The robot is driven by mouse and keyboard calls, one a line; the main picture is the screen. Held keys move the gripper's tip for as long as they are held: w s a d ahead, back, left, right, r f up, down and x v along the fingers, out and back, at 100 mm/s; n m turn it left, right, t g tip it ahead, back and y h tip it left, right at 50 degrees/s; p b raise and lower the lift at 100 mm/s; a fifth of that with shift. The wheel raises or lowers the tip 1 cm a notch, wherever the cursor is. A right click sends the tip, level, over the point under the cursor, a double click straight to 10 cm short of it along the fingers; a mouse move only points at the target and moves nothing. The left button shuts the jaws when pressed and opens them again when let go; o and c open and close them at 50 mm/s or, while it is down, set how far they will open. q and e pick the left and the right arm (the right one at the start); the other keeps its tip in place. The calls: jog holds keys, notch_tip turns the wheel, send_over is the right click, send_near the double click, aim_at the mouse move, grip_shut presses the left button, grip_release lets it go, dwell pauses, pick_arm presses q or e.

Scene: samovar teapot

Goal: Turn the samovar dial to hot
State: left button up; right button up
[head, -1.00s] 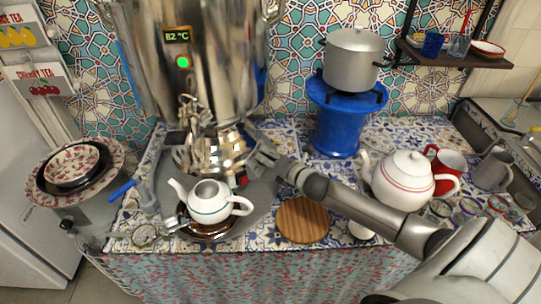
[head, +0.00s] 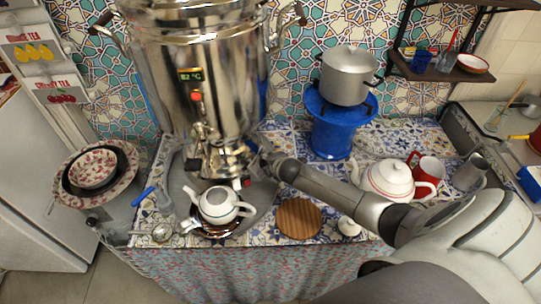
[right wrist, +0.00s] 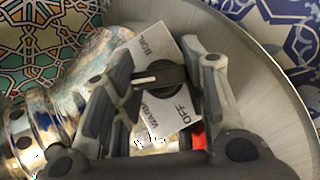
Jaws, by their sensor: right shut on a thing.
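The samovar (head: 222,85) stands at the back left of the counter, with a lit display and an orange-red light below it. In the right wrist view its dial (right wrist: 160,75) is a black knob with a white pointer line directed left. The dial plate (right wrist: 150,45) shows BOIL at the top, with WARM and OFF below; a hot label cannot be made out. My right gripper (right wrist: 165,82) is shut on the dial, one finger on each side. In the head view the right gripper (head: 258,162) is at the samovar's lower right side. My left gripper is not in view.
A small white teapot (head: 218,205) sits just in front of the samovar. A round wooden board (head: 299,218) lies to its right. A blue stand (head: 330,135) with a grey pot (head: 347,75) is behind my arm. A larger white teapot (head: 390,180) is at the right.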

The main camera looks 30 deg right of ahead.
jog(key=shift+d+r+m+g+p, duration=0.1)
jog(key=shift+m+g+p, duration=0.5)
jog(key=shift+m+p, duration=0.15)
jog(key=o, duration=1)
jog(key=v, duration=1.1)
jog(key=shift+s+r, duration=0.3)
